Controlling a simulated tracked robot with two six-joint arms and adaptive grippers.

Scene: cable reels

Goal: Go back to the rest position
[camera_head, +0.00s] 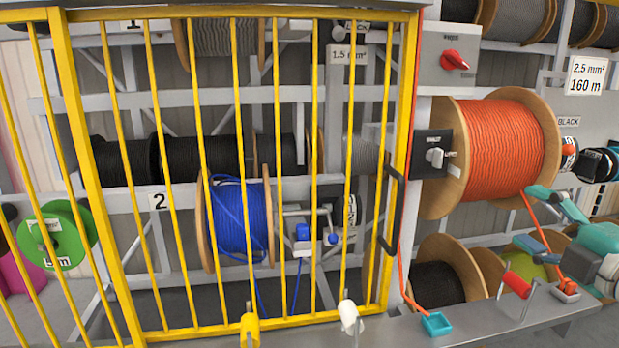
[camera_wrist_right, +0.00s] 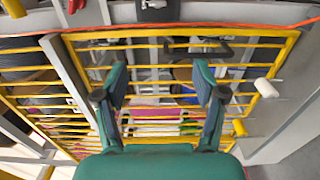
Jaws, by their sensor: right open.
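My right gripper (camera_head: 523,217) comes in from the right edge in the head view, teal and grey, with its two fingers pointing left. It is in front of the orange cable reel (camera_head: 503,150). In the right wrist view the gripper (camera_wrist_right: 160,82) has its fingers spread wide with nothing between them. Beyond the fingers, the yellow barred gate (camera_wrist_right: 250,62) shows. My left gripper is in neither view.
The yellow gate (camera_head: 237,130) stands shut-looking before a blue cable reel (camera_head: 238,220). A red rotary switch (camera_head: 454,60) is above. A green reel (camera_head: 64,235) stands left.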

